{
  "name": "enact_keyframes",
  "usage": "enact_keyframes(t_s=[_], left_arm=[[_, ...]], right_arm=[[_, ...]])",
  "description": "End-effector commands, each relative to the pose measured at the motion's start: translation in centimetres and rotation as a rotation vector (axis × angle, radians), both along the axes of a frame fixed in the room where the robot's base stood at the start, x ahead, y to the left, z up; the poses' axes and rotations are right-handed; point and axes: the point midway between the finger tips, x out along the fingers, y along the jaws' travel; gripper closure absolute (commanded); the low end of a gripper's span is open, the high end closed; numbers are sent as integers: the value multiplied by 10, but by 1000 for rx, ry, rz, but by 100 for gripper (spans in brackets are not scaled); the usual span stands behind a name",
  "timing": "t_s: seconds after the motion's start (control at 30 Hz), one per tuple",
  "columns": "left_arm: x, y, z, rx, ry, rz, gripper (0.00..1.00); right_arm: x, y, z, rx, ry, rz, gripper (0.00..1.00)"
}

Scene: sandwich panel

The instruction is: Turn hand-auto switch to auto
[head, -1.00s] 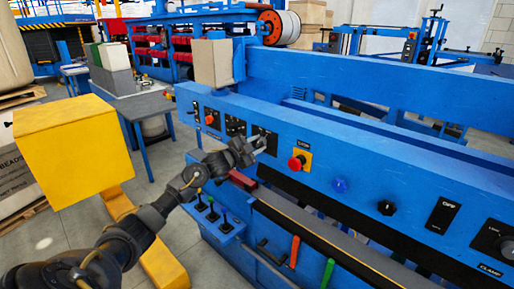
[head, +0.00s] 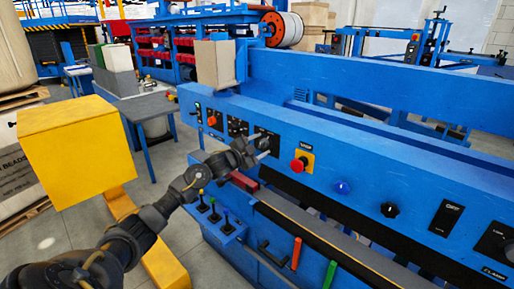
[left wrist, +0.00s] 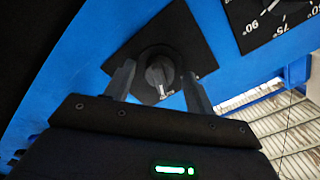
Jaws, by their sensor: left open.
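The hand-auto switch is a dark rotary knob (left wrist: 158,68) with a light grey pointer on a black square plate (left wrist: 190,50) in the left wrist view. In the head view, its plate (head: 269,136) sits left of the red emergency stop, partly hidden by my gripper. My left gripper (head: 264,148) is at the panel in front of the plate. In the left wrist view its open fingers (left wrist: 159,84) stand on either side of the knob, with gaps showing. The plate's lettering is too small or hidden to read. My right gripper is not in view.
The red stop button (head: 298,164) on a yellow plate is close right of the gripper. Blue (head: 342,187) and black (head: 389,209) knobs lie further right. A dial (left wrist: 275,12) is near the switch. Small levers (head: 214,212) stand below my arm. A yellow box (head: 75,140) is left.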

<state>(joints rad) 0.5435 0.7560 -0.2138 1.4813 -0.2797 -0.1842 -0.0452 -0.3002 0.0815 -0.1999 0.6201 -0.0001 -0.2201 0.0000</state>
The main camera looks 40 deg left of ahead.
Motion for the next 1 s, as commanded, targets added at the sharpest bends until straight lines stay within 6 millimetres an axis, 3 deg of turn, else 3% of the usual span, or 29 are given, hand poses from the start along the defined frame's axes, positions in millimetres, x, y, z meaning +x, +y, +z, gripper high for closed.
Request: enact_keyframes(t_s=[0.17, 0.4, 0.6, 1.0], left_arm=[[-18, 3, -3, 2, 0, -1, 45], [-66, 11, -5, 4, 2, 0, 45], [-95, 15, -3, 2, 1, 0, 45], [-106, 17, 0, 0, 0, 0, 45]], right_arm=[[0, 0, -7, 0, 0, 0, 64], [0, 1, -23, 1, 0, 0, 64], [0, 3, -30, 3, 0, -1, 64], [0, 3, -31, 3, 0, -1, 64]])
